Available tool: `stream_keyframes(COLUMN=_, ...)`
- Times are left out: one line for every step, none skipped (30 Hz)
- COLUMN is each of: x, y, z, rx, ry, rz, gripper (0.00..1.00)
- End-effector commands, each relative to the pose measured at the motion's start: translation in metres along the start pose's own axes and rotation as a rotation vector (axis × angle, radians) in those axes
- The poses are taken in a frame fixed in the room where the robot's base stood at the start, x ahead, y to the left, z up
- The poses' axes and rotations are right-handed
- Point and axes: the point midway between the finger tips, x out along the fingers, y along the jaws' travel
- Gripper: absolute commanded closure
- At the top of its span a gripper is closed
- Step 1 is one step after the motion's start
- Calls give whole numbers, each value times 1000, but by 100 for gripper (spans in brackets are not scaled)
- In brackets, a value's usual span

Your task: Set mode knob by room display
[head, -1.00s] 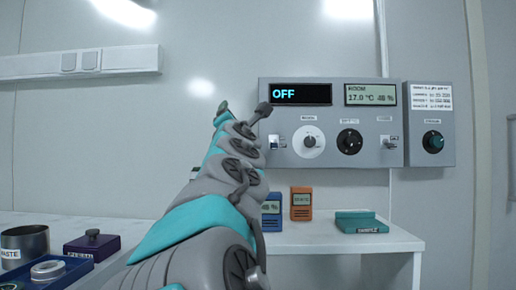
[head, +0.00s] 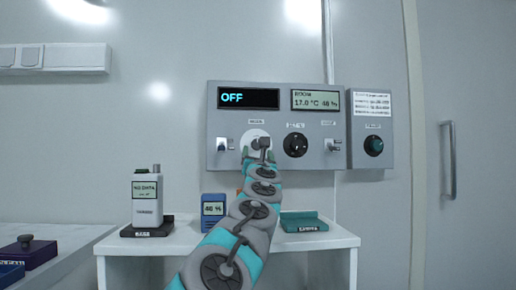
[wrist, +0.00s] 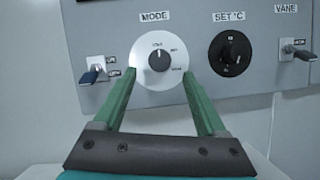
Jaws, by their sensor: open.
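The mode knob is a dark knob on a white round dial (wrist: 159,59), under a MODE label on the grey wall panel (head: 218,120). In the wrist view its pointer mark is near the top of the dial. In the head view my gripper partly covers the dial. My gripper (wrist: 158,100) is open, its two green fingers either side of the lower dial in the picture, apart from the knob. The room display (head: 316,100) reads 17.0 °C and a humidity near 48 %. The black display (head: 248,98) beside it reads OFF.
A SET °C knob (wrist: 230,53) is right of the dial, with toggle switches (wrist: 93,75) on both sides. A shelf below (head: 165,241) bears a white handheld device (head: 147,200) and a blue meter (head: 213,209).

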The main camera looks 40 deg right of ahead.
Motion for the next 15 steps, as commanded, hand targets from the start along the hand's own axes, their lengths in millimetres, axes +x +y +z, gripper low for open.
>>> stream_keyframes(x=7, y=1, z=0, rx=2, ry=1, rz=2, gripper=26)
stream_keyframes(x=10, y=0, z=0, rx=2, ry=2, rz=1, gripper=26)
stream_keyframes(x=15, y=0, z=0, rx=1, ry=2, rz=-1, gripper=26)
stream_keyframes(x=19, y=0, z=-1, rx=1, ry=2, rz=-1, gripper=26)
stream_keyframes(x=22, y=0, z=-1, rx=1, ry=2, rz=0, gripper=26)
stream_keyframes(x=26, y=0, z=0, rx=2, ry=2, rz=1, gripper=26)
stream_keyframes(x=29, y=0, z=0, rx=2, ry=2, rz=1, gripper=26)
stream_keyframes(x=32, y=0, z=0, rx=1, ry=2, rz=1, gripper=26)
stream_keyframes(x=35, y=1, z=0, rx=1, ry=2, rz=1, gripper=26)
stream_keyframes(x=38, y=1, z=0, rx=0, ry=2, rz=1, gripper=26)
stream_keyframes(x=40, y=1, z=0, rx=0, ry=2, rz=1, gripper=26)
stream_keyframes(x=42, y=1, z=0, rx=1, ry=1, rz=0, gripper=26)
stream_keyframes(x=44, y=0, z=0, rx=1, ry=1, rz=0, gripper=26)
stream_keyframes(x=46, y=0, z=0, rx=2, ry=1, rz=-1, gripper=26)
stream_keyframes(x=47, y=0, z=0, rx=2, ry=1, rz=-2, gripper=26)
